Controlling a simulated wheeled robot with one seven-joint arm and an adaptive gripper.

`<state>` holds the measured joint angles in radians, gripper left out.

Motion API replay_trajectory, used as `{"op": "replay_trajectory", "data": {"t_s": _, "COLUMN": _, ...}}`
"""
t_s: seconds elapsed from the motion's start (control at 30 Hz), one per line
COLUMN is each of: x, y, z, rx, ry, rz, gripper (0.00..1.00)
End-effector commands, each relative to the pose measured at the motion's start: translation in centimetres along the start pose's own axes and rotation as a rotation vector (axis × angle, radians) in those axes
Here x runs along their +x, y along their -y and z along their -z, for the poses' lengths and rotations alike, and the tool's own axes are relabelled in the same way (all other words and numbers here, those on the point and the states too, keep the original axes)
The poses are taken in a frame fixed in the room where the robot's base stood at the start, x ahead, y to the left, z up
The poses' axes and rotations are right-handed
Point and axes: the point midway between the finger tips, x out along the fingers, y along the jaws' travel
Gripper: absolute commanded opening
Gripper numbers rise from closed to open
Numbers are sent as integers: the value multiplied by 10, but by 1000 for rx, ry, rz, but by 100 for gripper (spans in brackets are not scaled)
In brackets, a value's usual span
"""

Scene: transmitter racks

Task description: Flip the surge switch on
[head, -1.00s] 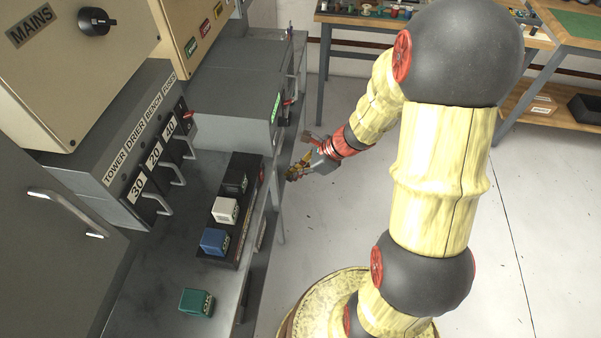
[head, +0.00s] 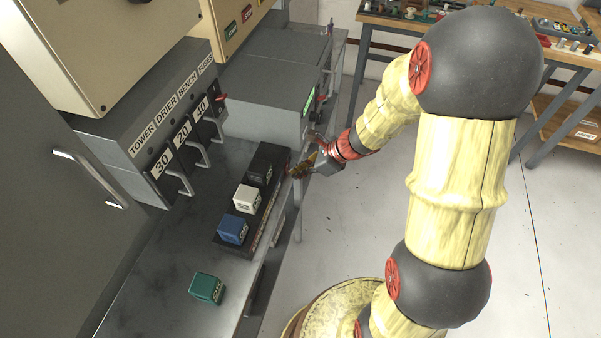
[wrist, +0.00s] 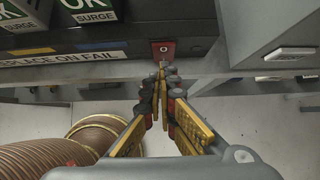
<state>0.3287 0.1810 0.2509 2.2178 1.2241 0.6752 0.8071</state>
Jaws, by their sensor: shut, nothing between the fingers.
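A small red switch plate marked "O" (wrist: 163,48) is on the end of the dark surge rack (wrist: 120,48) in the wrist view, beside a "REPLACE ON FAIL" label. My gripper (wrist: 163,78) is shut and empty, its fingertips just below the plate in the picture. The fingertips cover the plate's lower edge, and I cannot tell if they touch the switch. In the head view my gripper (head: 297,167) is at the far right end of the rack (head: 263,222). The switch cannot be made out there.
A green module (head: 206,288) lies on the bench (head: 165,270). A grey cabinet (head: 262,90) stands close behind my gripper. Open floor lies right of the bench.

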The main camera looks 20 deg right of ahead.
Motion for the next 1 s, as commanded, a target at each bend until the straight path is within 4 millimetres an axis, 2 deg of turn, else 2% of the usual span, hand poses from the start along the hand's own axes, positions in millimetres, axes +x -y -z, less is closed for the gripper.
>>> {"op": "replay_trajectory", "data": {"t_s": 0.2, "x": 11, "y": 0, "z": -1, "rx": 0, "ry": 1, "rz": 0, "gripper": 0}}
{"op": "replay_trajectory", "data": {"t_s": 0.53, "x": 13, "y": -1, "z": 0, "rx": 1, "ry": -1, "rz": -2, "gripper": 0}}
{"op": "replay_trajectory", "data": {"t_s": 1.0, "x": -1, "y": 0, "z": -12, "rx": -1, "ry": 3, "rz": -1, "gripper": 0}}
